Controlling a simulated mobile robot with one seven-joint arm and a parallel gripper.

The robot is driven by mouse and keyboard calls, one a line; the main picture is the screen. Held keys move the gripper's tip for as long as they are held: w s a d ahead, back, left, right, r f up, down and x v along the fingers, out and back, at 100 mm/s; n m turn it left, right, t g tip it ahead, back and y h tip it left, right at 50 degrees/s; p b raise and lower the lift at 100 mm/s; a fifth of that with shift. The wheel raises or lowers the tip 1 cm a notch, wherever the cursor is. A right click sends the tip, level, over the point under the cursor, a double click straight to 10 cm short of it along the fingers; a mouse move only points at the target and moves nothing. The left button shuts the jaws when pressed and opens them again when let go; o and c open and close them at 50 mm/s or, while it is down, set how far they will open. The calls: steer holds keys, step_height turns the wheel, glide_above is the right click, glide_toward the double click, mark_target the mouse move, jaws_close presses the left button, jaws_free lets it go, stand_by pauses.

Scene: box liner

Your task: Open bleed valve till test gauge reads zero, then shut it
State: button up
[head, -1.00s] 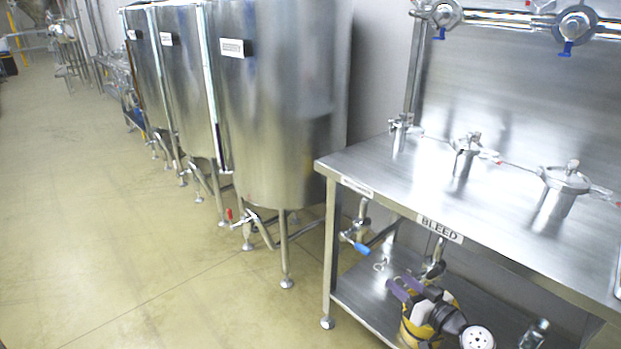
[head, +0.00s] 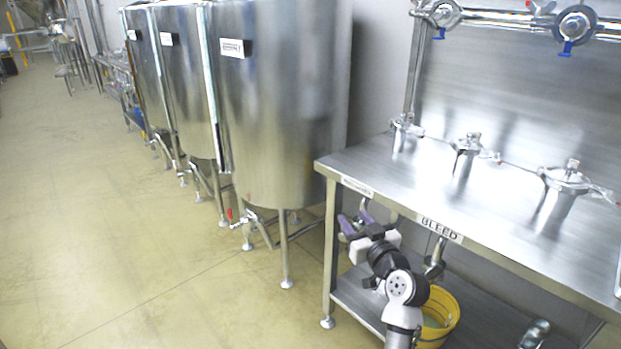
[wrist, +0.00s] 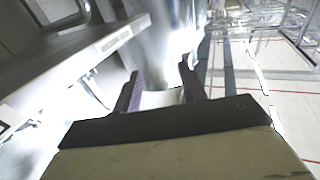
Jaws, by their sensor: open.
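The BLEED label (head: 440,230) is on the front edge of the steel bench (head: 480,220). A metal pipe fitting (head: 434,263) hangs below that label; any handle on it is unclear. My gripper (head: 354,224) is under the bench's left end, below a second, unreadable label (head: 357,186). It overlaps the place of a blue-handled valve, which is now mostly hidden. Its purple fingers are apart with nothing seen between them in the wrist view (wrist: 161,85). Contact with the valve cannot be told. I cannot pick out a readable test gauge.
A yellow bucket (head: 447,318) stands on the bench's lower shelf (head: 488,318), beside my arm. A bench leg (head: 330,260) is left of my gripper. Several steel tanks (head: 275,110) stand behind. The floor (head: 90,220) at left is clear.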

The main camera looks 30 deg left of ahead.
steer(key=s+a+r+t+y, duration=0.1)
steer(key=s+a+r, duration=0.2)
steer(key=r, duration=0.3)
steer(key=s+a+r+n+t+y, duration=0.1)
steer(key=s+a+r+y, duration=0.1)
steer(key=s+a+r, duration=0.2)
steer(key=shift+s+a+r, duration=0.25)
steer(key=shift+a+r, duration=0.3)
steer(key=shift+r, duration=1.1)
steer(key=shift+c, duration=0.2)
